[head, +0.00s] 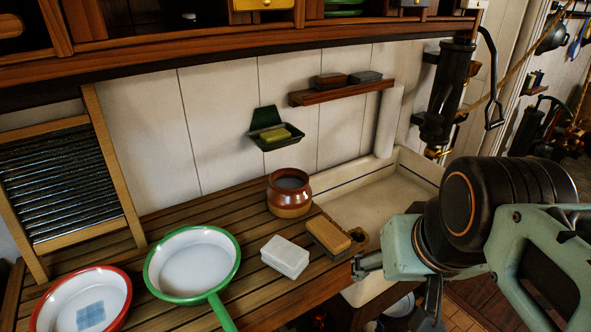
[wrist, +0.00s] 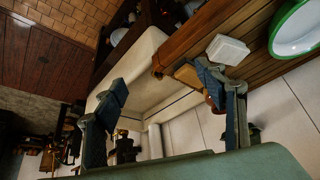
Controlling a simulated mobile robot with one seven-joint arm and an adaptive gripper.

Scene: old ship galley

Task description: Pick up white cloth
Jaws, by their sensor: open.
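A small white folded block, which looks like the white cloth (head: 285,256), lies on the slatted wooden counter (head: 254,312), between the green-rimmed pan and a brush. It also shows in the wrist view (wrist: 228,50), at upper right, beyond one finger. My gripper (head: 394,288) is to the right of the cloth, by the counter's right end and the sink, apart from the cloth. In the wrist view my gripper (wrist: 160,98) has its two fingers spread wide with nothing between them but the sink behind.
A wooden brush (head: 328,237) lies between the cloth and my gripper. A brown pot (head: 289,194) stands behind. A green-rimmed pan (head: 192,264) and a red-rimmed basin (head: 82,302) with a checked cloth are at left. The pale sink (head: 365,192) is at right, under a shelf (head: 342,94).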

